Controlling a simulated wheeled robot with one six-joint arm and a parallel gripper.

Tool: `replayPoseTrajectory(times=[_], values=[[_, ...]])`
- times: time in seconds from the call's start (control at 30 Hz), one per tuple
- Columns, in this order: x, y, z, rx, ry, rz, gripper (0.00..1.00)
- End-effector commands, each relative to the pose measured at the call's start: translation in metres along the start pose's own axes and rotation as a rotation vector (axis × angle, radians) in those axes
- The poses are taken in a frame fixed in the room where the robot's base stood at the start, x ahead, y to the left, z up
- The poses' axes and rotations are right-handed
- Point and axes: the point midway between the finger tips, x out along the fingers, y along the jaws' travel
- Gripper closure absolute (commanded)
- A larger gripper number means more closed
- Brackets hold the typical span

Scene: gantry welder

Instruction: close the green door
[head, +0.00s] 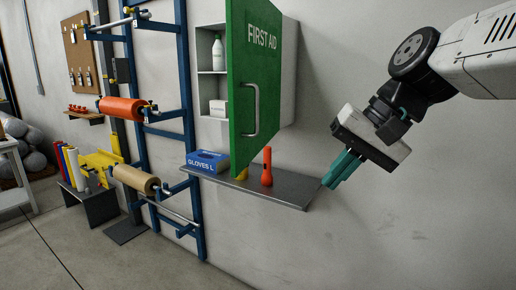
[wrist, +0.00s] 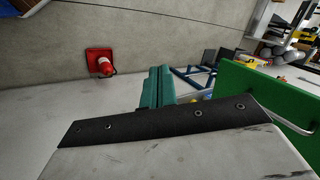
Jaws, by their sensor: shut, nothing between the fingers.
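The green door (head: 243,80) of the first aid cabinet (head: 211,45) stands open, swung out from the wall. Its "FIRST AID" face and silver bar handle (head: 252,112) face right, and its left edge is nearest the camera. It hides the middle of the cabinet. In the wrist view the green door (wrist: 262,96) is at the right, with its handle (wrist: 288,122) partly in view. My gripper (head: 341,170) is to the right of the door, apart from it, with its teal fingers together and empty. The fingers also show in the wrist view (wrist: 157,86).
A grey shelf (head: 285,194) below the door bears a blue glove box (head: 207,161) and an orange flashlight (head: 267,166). A blue rack (head: 187,95) with rolls stands to the left. Bare wall lies at the right.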

Motion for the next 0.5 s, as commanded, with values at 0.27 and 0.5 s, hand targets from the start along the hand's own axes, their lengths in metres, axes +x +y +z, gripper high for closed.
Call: replayPoseTrajectory(times=[0.27, 0.5], values=[[-0.024, -0.079, -0.074, 0.136, 0.002, -0.265, 1.0], [0.001, -0.09, -0.077, 0.141, -0.002, -0.279, 1.0]])
